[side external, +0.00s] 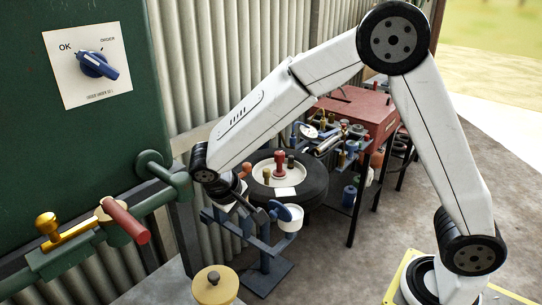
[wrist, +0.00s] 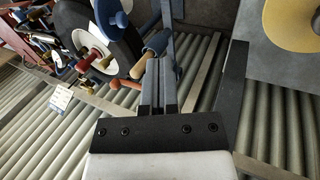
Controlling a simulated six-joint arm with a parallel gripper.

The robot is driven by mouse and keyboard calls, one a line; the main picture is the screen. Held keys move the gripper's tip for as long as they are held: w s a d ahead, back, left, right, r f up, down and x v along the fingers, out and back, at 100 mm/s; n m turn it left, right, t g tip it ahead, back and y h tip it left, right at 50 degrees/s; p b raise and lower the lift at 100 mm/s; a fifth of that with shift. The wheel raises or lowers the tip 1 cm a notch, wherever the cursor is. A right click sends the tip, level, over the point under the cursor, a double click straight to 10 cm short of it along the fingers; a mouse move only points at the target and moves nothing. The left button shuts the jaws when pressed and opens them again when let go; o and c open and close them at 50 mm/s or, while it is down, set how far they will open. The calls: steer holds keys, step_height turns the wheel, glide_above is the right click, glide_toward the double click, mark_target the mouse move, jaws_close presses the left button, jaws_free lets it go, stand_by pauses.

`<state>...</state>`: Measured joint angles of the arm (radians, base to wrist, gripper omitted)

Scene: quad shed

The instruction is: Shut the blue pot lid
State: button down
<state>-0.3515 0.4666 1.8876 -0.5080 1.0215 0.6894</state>
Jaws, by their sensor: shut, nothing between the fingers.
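The blue pot lid (side external: 280,210) is a round disc on a small white pot (side external: 291,222), carried by a blue stand. The lid looks tilted up, not flat over the pot. In the wrist view the blue lid (wrist: 112,14) is at the top edge, partly cut off. My gripper (side external: 247,210) is to the left of the lid in the side view, apart from it. In the wrist view my fingers (wrist: 159,62) are together, with nothing between them, below and right of the lid. The fingertips are small and hard to make out in the side view.
The blue stand's base (side external: 265,278) is on the floor. A yellow-lidded pot (side external: 213,286) stands in front. A tyre (side external: 314,185) with a white hub and a red bench (side external: 355,110) with tools lie behind. A green panel with a blue knob (side external: 98,65) rises at left.

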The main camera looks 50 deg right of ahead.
steer(key=d+f, duration=0.7)
steer(key=d, duration=0.1)
steer(key=shift+f, duration=0.15)
stand_by(0.3)
